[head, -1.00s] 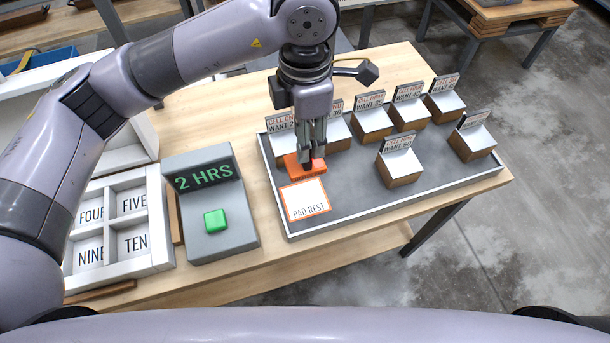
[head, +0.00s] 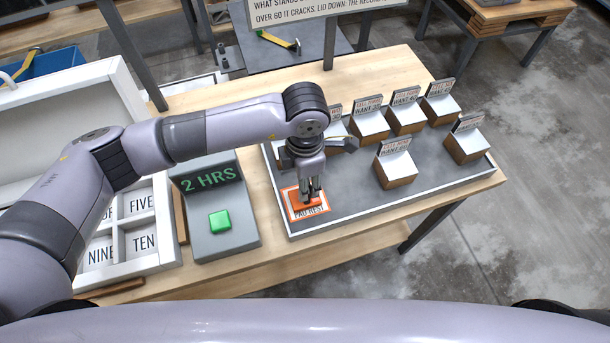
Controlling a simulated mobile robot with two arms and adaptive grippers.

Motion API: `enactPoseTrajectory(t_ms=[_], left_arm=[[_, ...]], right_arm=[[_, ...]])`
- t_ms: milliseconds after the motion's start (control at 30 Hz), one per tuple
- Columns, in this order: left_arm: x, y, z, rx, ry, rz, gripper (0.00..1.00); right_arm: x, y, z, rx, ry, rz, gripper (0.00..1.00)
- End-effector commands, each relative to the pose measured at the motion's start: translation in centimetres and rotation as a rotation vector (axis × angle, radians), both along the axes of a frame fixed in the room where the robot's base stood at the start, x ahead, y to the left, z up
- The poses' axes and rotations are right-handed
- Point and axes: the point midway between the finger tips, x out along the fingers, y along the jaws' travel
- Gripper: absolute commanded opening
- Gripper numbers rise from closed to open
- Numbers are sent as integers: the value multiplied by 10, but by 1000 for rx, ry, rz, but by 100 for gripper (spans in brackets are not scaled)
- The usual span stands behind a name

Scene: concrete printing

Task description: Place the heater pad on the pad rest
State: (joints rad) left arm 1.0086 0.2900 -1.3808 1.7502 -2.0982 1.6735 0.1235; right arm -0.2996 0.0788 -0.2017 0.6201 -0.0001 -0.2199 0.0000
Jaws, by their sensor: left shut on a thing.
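The orange heater pad (head: 299,205) is in the head view, at the left front of the grey tray. My left gripper (head: 310,198) points down and is shut on the pad. The pad rest (head: 322,207) is a white square with an orange border and the words PAD REST. The pad is over the rest and covers much of its white middle; I cannot tell whether it touches. My right gripper is not in view.
The grey tray (head: 345,210) has a raised pale rim. Several labelled blocks, such as the front one (head: 396,170), stand to the right and behind. Left are a grey timer with a green button (head: 219,221) reading 2 HRS and a white compartment box (head: 150,265).

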Motion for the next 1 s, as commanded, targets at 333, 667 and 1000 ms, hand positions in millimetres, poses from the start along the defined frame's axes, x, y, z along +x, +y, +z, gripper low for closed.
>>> enactPoseTrajectory(t_ms=[333,667,1000], left_arm=[[1,-1,-2,-3,-3,0,0],[0,0,-2,-1,0,1,56],[0,0,0,-1,0,1,56]], right_arm=[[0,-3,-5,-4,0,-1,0],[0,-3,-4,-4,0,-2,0],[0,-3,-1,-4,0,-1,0]])
